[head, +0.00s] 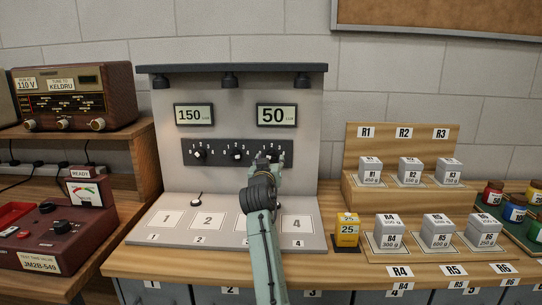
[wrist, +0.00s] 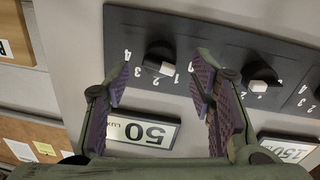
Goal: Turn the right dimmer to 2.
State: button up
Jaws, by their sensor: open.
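The dimmer panel (head: 220,143) is a dark strip with three knobs on the upright grey board. The right dimmer (wrist: 160,57), a black knob with a white mark, shows in the wrist view, which is upside down. Its white mark faces the number side, but I cannot tell which number it points at. In the wrist view the fingers (wrist: 162,72) stand apart on either side of the knob; contact is not visible.
The middle dimmer (wrist: 262,78) is close beside one finger. The left dimmer (head: 198,154) is farther off. Displays above read 150 (head: 194,115) and 50 (head: 277,115). A slanted panel (head: 175,245) with numbered pads lies below. Weights on a wooden stand (head: 357,180) are to the right.

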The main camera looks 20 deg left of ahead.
aim_at(272, 157)
jog(key=shift+x, duration=1.15)
jog(key=shift+c, duration=0.4)
jog(key=c, duration=1.1)
